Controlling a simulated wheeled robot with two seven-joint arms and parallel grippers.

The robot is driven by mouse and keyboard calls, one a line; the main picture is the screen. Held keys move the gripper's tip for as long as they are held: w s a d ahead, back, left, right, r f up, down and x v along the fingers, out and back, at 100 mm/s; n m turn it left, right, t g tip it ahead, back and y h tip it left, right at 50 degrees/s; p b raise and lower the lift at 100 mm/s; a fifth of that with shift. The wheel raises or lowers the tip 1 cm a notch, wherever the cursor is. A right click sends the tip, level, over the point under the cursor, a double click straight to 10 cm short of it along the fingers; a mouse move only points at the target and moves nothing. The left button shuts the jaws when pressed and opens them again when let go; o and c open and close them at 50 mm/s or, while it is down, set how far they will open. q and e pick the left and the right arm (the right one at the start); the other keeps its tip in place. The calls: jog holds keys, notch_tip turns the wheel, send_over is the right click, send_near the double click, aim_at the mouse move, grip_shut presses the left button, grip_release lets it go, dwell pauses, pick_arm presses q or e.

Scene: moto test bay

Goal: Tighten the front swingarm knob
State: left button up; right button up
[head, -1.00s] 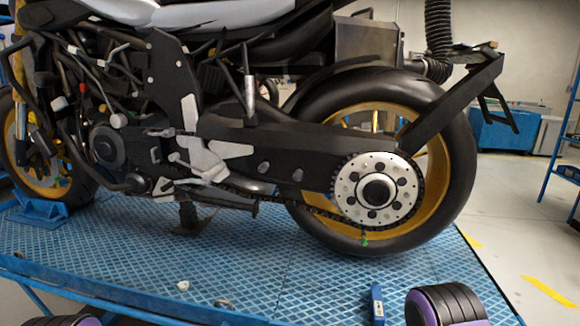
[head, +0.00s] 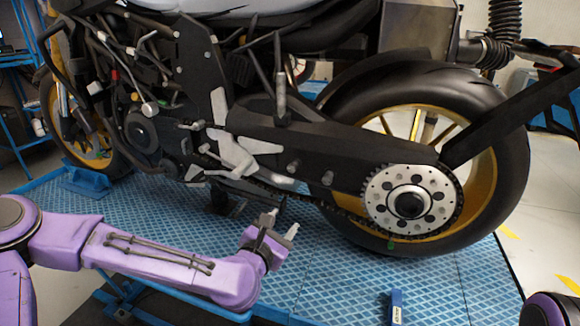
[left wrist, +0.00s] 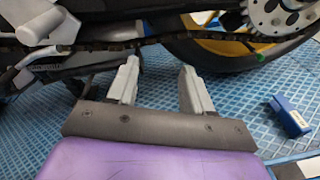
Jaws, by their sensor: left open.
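The motorcycle's black swingarm (head: 350,150) runs back to the rear sprocket. Two small grey knobs stand out from its side; the front swingarm knob (head: 293,167) is the left one, and a second knob (head: 328,178) sits to its right. My left gripper (head: 281,222) is below the front knob, apart from it, with nothing between its fingers. The two grey fingers also show spread in the left wrist view (left wrist: 158,70), below the chain. The knobs are outside the left wrist view. My right gripper is not in view.
The motorcycle stands on a blue patterned platform (head: 330,270). The rear wheel (head: 500,150) and chain (left wrist: 100,45) are close to my left gripper. A small blue box (head: 397,307) stands near the platform's front edge. A silver lever part (head: 235,155) is left of the knobs.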

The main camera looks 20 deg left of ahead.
aim_at(291, 169)
pick_arm(q)
notch_tip(291, 169, up, 8)
jog(key=w+a+n+t, duration=0.2)
jog(key=n, duration=0.1)
jog(key=shift+y, duration=0.4)
jog(key=w+p, duration=0.1)
jog(key=w, duration=0.2)
jog(key=w+p, duration=0.1)
jog(key=w, duration=0.1)
jog(key=w+p, duration=0.1)
jog(key=w, duration=0.2)
jog(key=shift+w+d+f+p, duration=0.1)
jog(key=shift+w+f+p, duration=0.2)
jog(key=shift+w+p, duration=0.1)
jog(key=shift+w+f, duration=0.1)
jog(key=shift+w, duration=0.35)
grip_shut()
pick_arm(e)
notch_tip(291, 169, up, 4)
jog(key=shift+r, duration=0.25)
